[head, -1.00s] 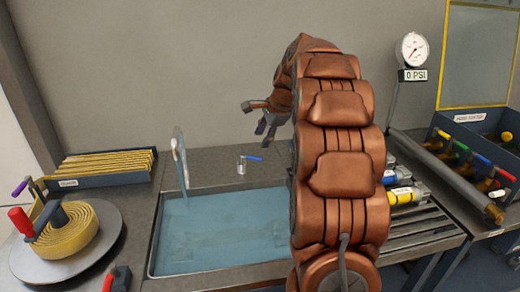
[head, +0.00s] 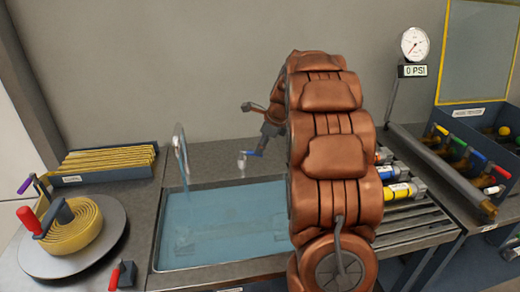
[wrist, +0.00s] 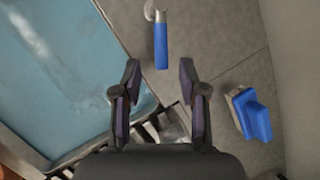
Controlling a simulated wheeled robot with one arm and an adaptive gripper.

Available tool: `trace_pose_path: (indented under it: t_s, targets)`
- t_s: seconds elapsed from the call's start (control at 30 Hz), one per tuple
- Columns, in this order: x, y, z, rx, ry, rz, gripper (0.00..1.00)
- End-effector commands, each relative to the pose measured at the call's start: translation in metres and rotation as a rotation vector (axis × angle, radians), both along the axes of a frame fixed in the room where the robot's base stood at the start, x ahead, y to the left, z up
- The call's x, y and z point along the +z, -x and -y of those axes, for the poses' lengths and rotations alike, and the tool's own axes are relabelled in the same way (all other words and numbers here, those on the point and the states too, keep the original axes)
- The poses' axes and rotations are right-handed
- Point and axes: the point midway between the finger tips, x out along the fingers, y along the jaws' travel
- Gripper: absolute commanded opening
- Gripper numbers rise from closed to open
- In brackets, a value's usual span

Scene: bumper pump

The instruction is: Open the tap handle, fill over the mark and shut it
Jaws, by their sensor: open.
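The tap (head: 242,163) stands on the grey counter behind the basin, and its blue handle (head: 254,154) points right. In the wrist view the handle (wrist: 161,45) lies just beyond my fingertips, in line with the gap between them. My gripper (wrist: 160,72) is open and empty; in the head view it (head: 257,128) hangs just above the handle, partly hidden by my arm. The water basin (head: 154,250) holds blue water; my arm hides its right side. I cannot make out a fill mark.
A clear upright piece (head: 181,155) stands at the basin's back left. A hose reel (head: 70,238) is at left. Coloured cylinders (head: 400,191) lie on a rack right of my arm. A gauge (head: 414,44) reads 0 PSI.

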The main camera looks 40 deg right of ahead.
Motion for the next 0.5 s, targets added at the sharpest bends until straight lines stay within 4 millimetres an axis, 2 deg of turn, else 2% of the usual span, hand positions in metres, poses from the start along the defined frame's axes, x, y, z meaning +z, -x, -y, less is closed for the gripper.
trace_pose_path:
  t_s: [0.2,0.5]
  targets:
    - [-0.025,-0.012,-0.002,0.001,0.001,0.001,0.42]
    - [-0.032,-0.015,-0.003,0.001,0.002,0.002,0.42]
